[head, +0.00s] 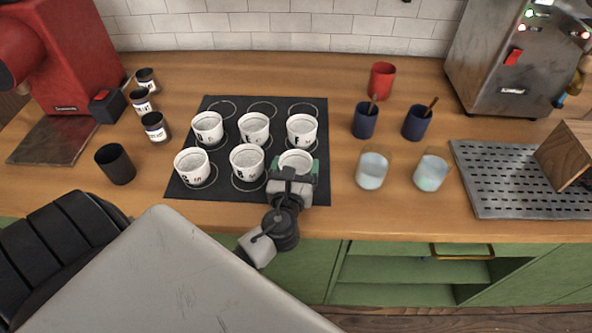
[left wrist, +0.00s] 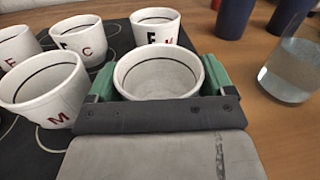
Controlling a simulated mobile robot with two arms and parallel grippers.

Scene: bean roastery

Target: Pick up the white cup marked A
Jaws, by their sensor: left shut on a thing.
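A white cup (head: 296,160) is at the front right spot of the black mat (head: 237,187). My left gripper (head: 294,173) is shut on this cup, with a green finger pad on each side. In the left wrist view the cup (left wrist: 158,77) sits upright and empty between the fingers of the gripper (left wrist: 160,88). Its marking is hidden behind the gripper, so I cannot read a letter A. I cannot tell whether its base touches the mat. My right gripper is not in view.
Several other white lettered cups, such as this one (head: 302,130), stand on the mat close by. Two glasses (head: 373,170) (head: 431,172) stand to the right, with two dark blue cups (head: 365,122) (head: 416,124) and a red cup (head: 382,80) behind. A black cup (head: 115,164) stands left.

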